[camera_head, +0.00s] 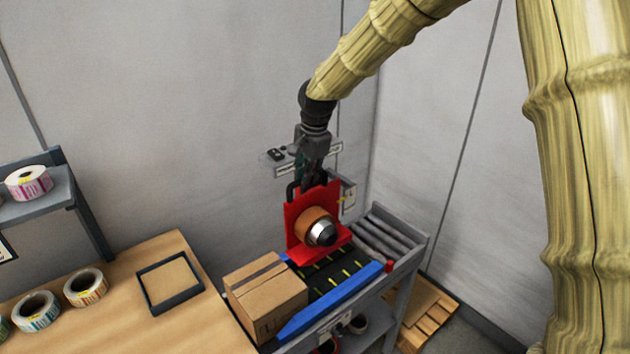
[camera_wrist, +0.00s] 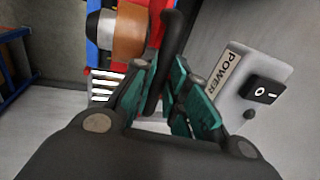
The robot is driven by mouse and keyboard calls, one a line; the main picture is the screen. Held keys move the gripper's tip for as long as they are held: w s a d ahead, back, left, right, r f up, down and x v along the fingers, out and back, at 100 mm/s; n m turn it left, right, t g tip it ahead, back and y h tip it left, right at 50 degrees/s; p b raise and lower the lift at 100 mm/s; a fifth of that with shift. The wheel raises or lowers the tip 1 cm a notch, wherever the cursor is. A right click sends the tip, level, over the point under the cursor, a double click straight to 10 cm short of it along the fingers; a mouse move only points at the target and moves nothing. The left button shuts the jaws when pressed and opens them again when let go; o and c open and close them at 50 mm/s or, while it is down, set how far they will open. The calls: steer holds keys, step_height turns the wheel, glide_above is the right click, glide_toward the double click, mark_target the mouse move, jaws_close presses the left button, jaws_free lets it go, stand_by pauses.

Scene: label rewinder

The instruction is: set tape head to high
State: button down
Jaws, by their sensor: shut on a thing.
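The tape head is a red plate (camera_head: 297,235) with a brown tape roll (camera_head: 312,221) and a silver-black hub on its front. It stands upright over the conveyor. A black handle (camera_wrist: 175,32) rises at its top. My gripper (camera_head: 309,178) comes down from above onto the top of the tape head. In the wrist view its green-padded fingers (camera_wrist: 165,95) are shut on the black handle. The brown roll (camera_wrist: 130,32) shows just beside the fingers there. My fingers hide part of the handle, and any height marks cannot be made out.
A cardboard box (camera_head: 265,292) sits at the conveyor's left end, by a blue side rail (camera_head: 330,302). Rollers (camera_head: 385,232) lie at the right. A power switch (camera_wrist: 265,92) is on the wall close to my fingers. A wooden table (camera_head: 130,325) with label rolls stands left.

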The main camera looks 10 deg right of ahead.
steer(key=shift+w+r, duration=0.15)
steer(key=shift+r, duration=0.2)
steer(key=c, duration=1.6)
jaws_free()
steer(key=shift+o, duration=0.9)
steer(key=shift+f, duration=0.1)
step_height(320, 180, up, 12)
steer(key=s+d, duration=0.1)
steer(key=s, duration=0.1)
steer(key=shift+s, duration=0.25)
